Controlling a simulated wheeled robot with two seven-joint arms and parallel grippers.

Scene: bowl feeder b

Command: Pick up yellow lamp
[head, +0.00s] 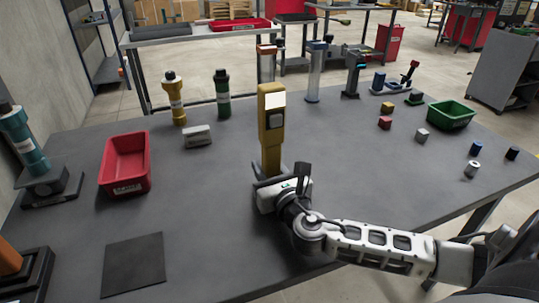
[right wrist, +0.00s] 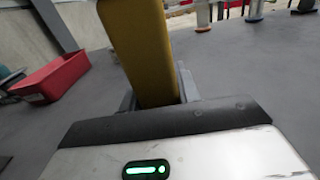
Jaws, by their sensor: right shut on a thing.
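The yellow lamp (head: 271,128) is a tall upright yellow post with a white panel near its top, in the middle of the table in the head view. My right gripper (head: 268,180) is shut around its lower part. In the right wrist view the yellow lamp (right wrist: 138,50) stands between the fingers of my right gripper (right wrist: 158,98), leaning a little in the picture. The lamp's foot is hidden by the gripper, so I cannot tell if it touches the table. My left gripper is not in view.
A red bin (head: 125,165) and a dark square mat (head: 134,265) lie to the left. A grey box (head: 198,136) and yellow and green bottle-like items stand behind. A green bin (head: 450,114) and several small blocks are at right. The table between is clear.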

